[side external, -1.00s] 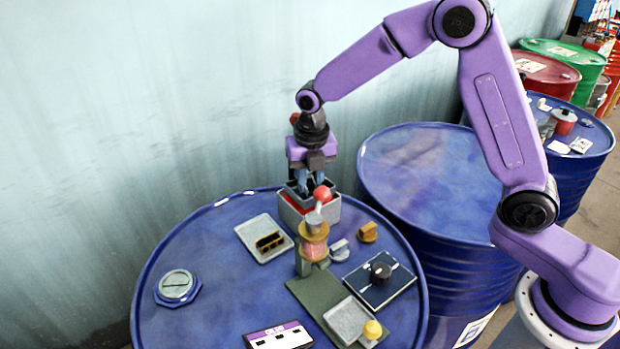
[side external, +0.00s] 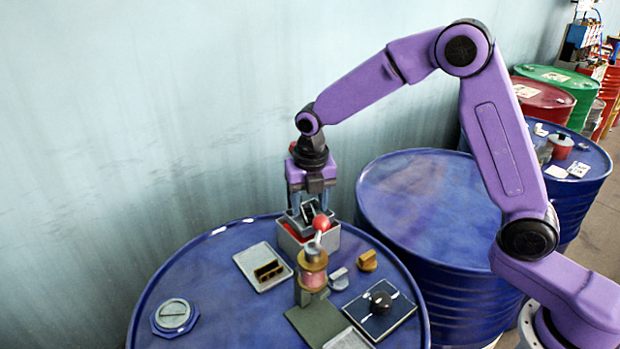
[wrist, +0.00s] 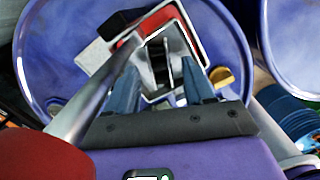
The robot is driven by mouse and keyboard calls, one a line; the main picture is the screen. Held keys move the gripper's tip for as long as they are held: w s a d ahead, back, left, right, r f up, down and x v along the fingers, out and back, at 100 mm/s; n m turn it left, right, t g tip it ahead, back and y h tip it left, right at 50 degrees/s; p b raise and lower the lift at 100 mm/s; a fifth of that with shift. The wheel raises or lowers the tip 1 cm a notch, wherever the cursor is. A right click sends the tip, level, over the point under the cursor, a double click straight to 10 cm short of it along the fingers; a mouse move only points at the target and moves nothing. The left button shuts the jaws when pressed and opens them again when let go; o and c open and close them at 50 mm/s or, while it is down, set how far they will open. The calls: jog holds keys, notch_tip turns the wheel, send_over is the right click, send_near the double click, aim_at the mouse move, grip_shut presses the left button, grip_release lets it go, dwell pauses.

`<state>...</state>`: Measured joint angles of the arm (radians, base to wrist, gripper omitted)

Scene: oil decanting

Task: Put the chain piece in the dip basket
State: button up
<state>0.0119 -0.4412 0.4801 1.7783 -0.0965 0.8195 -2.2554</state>
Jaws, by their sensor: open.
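My gripper (side external: 310,208) is over the red-and-grey box at the back of the blue drum, pointing down. Its fingers (wrist: 170,82) are open and apart. The grey metal dip basket (wrist: 178,42) sits at the red-rimmed box (side external: 325,236), under and between the fingers. A dark piece, which looks like the chain piece (wrist: 158,62), lies inside the basket between the fingertips and also shows dark in the side view (side external: 310,210). Whether a finger still touches it, I cannot tell.
Knobs and a dark-blue dial plate (side external: 380,310) are at the right. The drum's left side is mostly clear.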

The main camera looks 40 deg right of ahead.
aim_at(311, 216)
notch_tip(311, 216, up, 10)
jog(key=s, duration=0.1)
jog(key=shift+a+r, duration=0.25)
jog(key=shift+s, duration=0.1)
jog(key=s+d+f+m, duration=0.1)
jog(key=s+d+m, duration=0.2)
jog(key=s+m, duration=0.3)
jog(key=s+d+f+m, duration=0.2)
jog(key=s+m, duration=0.4)
jog(key=s, duration=0.9)
jog(key=s+d+f+m+g, duration=0.1)
jog(key=s+d+m, duration=0.4)
jog(key=s, duration=0.6)
jog(key=shift+s+f+m+y, duration=0.25)
jog(key=shift+f+m+y, duration=0.15)
jog(key=shift+f+m, duration=0.4)
